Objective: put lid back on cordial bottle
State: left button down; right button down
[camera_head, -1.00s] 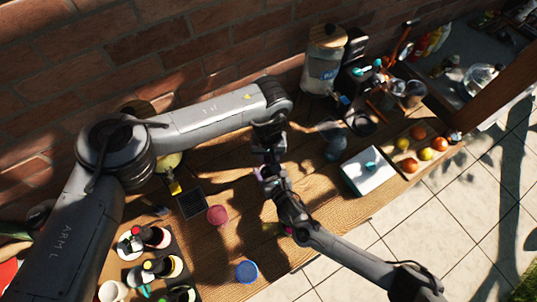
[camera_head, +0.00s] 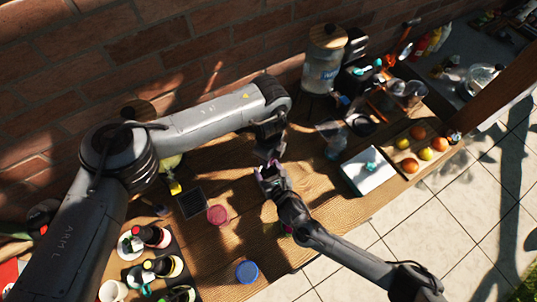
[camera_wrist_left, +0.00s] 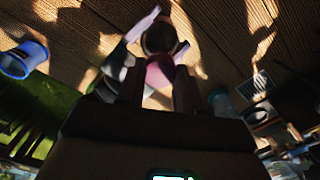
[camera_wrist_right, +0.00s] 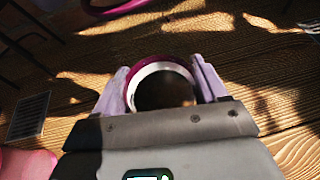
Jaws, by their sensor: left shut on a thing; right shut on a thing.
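My left gripper (camera_head: 268,152) points down over the middle of the table. A pink patch (camera_wrist_left: 158,72) shows between the fingers. My right gripper (camera_head: 268,178) is just below it in the head view, close to the left one. Its pale lilac fingers (camera_wrist_right: 162,80) are shut on a round thing with a magenta rim and white ring (camera_wrist_right: 133,82) and a dark middle. I cannot tell whether the two held things touch.
A pink cup-like thing (camera_head: 217,214), a dark square tray (camera_head: 191,203) and a blue-topped thing (camera_head: 247,271) stand to the left and front. A white box (camera_head: 365,172), a fruit tray (camera_head: 426,166) and a glass dispenser (camera_head: 323,70) are to the right. The brick wall closes the back.

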pick_arm(q)
jog(key=m, duration=0.4)
jog(key=shift+w, duration=0.1)
jog(key=m, duration=0.4)
jog(key=shift+m, duration=0.4)
jog(key=m, duration=0.9)
jog(key=shift+m, duration=0.3)
jog(key=c, duration=0.7)
grip_release()
jog(key=shift+o, duration=0.2)
notch_tip(320, 180, up, 12)
pick_arm(e)
grip_release()
